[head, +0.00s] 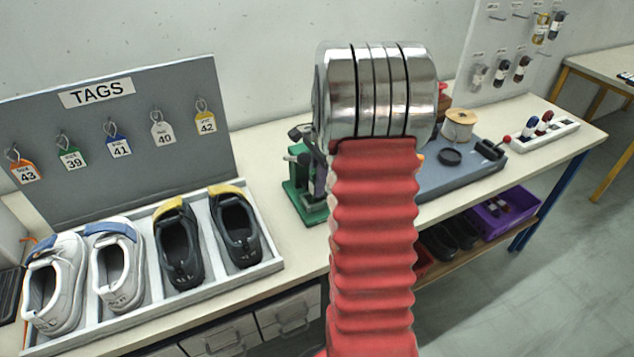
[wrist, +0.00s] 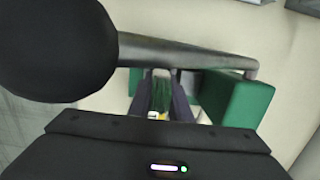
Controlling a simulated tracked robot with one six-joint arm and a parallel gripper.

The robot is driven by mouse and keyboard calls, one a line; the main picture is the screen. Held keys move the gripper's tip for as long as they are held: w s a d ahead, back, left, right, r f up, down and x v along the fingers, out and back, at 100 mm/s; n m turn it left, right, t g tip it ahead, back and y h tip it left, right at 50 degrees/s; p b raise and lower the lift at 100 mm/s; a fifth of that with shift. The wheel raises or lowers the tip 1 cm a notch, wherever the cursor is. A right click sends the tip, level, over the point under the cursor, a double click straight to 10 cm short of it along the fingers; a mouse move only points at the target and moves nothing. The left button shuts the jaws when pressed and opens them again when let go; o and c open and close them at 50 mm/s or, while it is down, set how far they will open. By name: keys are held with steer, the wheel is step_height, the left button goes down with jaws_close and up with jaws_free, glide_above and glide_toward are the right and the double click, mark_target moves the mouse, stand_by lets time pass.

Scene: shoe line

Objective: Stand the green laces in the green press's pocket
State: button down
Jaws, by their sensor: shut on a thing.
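In the wrist view my gripper (wrist: 161,84) is shut on the green laces (wrist: 160,97), a dark green bundle with a yellow and white band at its near end. The green press (wrist: 236,98) shows just right of the fingers, with another green part to their left. Its grey lever bar and large black knob cross the view and hide part of it. The pocket cannot be made out, nor whether the laces touch it. In the head view the green press (head: 302,197) stands mid-bench, partly hidden behind my arm.
A shoe tray (head: 271,267) with several shoes lies left of the press, below the TAGS board (head: 110,140). Right of my arm are a grey board (head: 470,174) with a spool (head: 459,126) and a white rack (head: 560,133). Some bare bench lies between tray and press.

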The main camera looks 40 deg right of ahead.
steer(key=c, duration=1.6)
jaws_free()
steer(key=shift+o, duration=0.2)
steer(key=shift+r, duration=0.1)
steer(key=r, duration=0.4)
steer(key=d+r, duration=0.1)
steer(key=r, duration=0.8)
steer(key=shift+s+d+r, duration=0.2)
steer(key=shift+d, duration=0.1)
